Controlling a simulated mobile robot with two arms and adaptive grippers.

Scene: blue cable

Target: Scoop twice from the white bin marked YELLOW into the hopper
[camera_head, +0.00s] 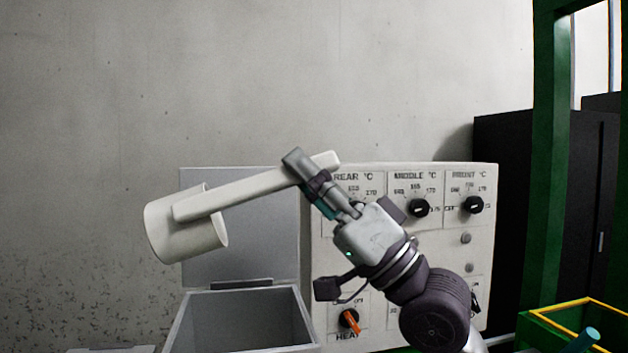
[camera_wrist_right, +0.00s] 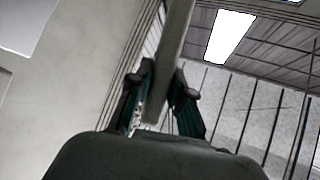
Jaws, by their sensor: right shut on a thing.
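A white scoop (camera_head: 185,228) with a round cup and a long handle is held up in the air in the head view. My right gripper (camera_head: 307,172) is shut on the far end of its handle. The handle (camera_wrist_right: 172,60) also shows between the fingers (camera_wrist_right: 162,95) in the right wrist view. The cup is tilted on its side at the left, and its contents cannot be seen. A grey open-topped box (camera_head: 242,318), which looks like the hopper, stands below the scoop with its lid raised behind. The bin marked YELLOW and my left gripper are not in view.
A white control panel (camera_head: 400,237) with several knobs stands behind my right arm. An orange-handled HEAT switch (camera_head: 351,322) is low on it. A green post (camera_head: 553,150) and a green, yellow-rimmed container (camera_head: 572,318) are at the right. The space above the box is open.

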